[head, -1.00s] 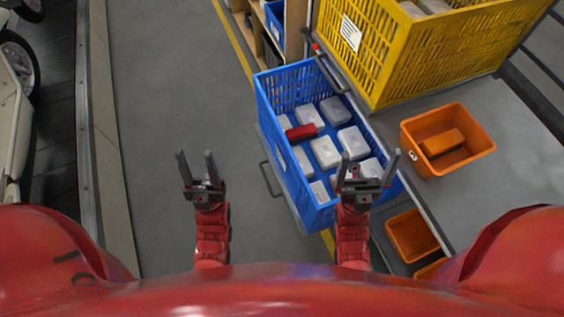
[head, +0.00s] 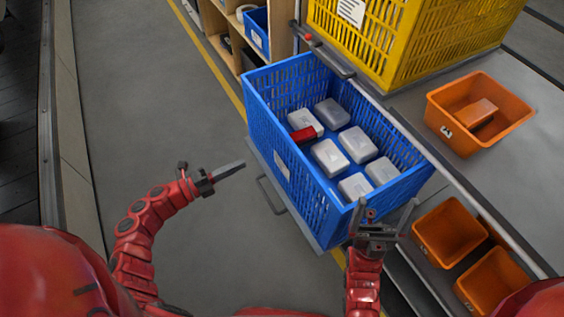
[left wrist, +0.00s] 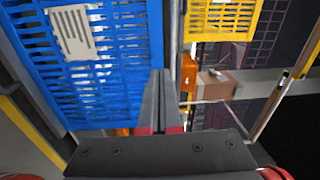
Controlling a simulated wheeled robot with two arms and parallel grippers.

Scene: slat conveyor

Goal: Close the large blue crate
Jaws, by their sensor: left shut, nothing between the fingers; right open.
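The large blue crate (head: 285,172) stands open-topped in the middle of the head view, on a grey pulled-out tray (head: 262,160) with a bar handle (head: 268,194). It holds several pale boxes (head: 330,157) and a red item (head: 303,135). Its wall also shows in the left wrist view (left wrist: 120,84). My left gripper (head: 243,163) is shut and empty, pointing at the crate's left side. In the picture its tip lies close to the tray; contact cannot be told. My right gripper (head: 386,204) is open and overlaps the crate's near right corner.
A yellow crate (head: 385,45) and an orange bin (head: 445,124) stand on the grey counter to the right. More orange bins (head: 448,232) sit lower right. A wooden shelf (head: 280,35) stands behind. The grey floor (head: 150,100) at left is clear.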

